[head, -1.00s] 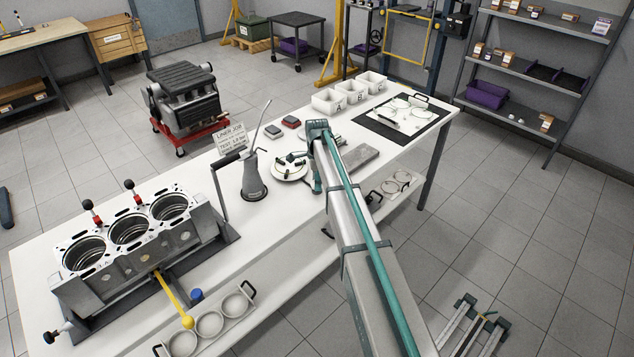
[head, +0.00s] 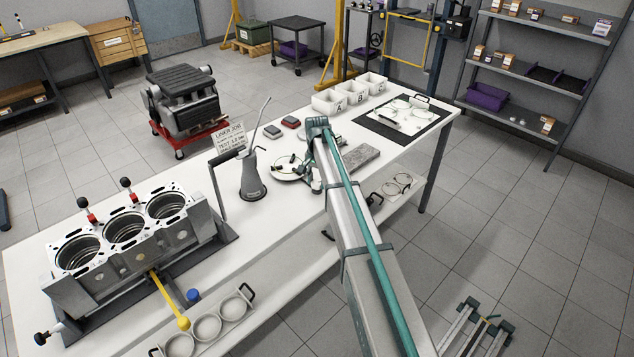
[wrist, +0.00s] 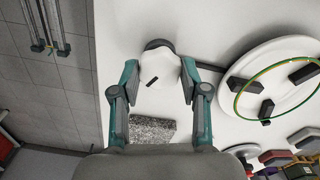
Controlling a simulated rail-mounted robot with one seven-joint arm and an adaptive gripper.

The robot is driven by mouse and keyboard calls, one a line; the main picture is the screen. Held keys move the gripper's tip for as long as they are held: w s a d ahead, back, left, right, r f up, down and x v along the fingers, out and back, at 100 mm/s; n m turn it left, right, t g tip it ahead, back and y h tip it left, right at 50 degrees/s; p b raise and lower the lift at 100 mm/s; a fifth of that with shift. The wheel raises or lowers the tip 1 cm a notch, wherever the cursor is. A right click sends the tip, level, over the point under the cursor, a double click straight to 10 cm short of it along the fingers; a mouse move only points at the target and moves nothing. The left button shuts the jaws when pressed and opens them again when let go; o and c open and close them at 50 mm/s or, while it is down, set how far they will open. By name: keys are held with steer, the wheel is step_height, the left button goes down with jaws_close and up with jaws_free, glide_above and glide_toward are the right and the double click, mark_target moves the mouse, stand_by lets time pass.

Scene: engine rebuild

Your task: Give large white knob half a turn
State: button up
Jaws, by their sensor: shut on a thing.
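The large white knob (wrist: 168,68) shows in the wrist view between my two fingers, with a short black mark on its face and a dark grey part at its top edge. My gripper (wrist: 158,76) is shut on it, one teal and grey finger on each side. In the head view my gripper (head: 314,180) is at the bench beside the round plate, below the end of my arm.
A round white plate (wrist: 298,47) with black blocks and a green-yellow ring lies close to the right finger. A speckled grey block (wrist: 152,130) lies near the knob. A grey oil can (head: 252,183) and an engine block (head: 135,250) stand farther left on the bench.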

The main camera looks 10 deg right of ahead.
steer(key=n+b, duration=0.1)
steer(key=n, duration=0.4)
steer(key=shift+n, duration=0.3)
steer(key=n, duration=0.6)
steer(key=shift+b, duration=0.3)
steer(key=n, duration=0.6)
steer(key=shift+n, duration=0.3)
steer(key=n, duration=0.5)
steer(key=shift+b, duration=0.35)
steer(key=shift+n, duration=0.3)
steer(key=o, duration=1.1)
steer(key=shift+o, duration=0.2)
steer(key=shift+r, duration=0.1)
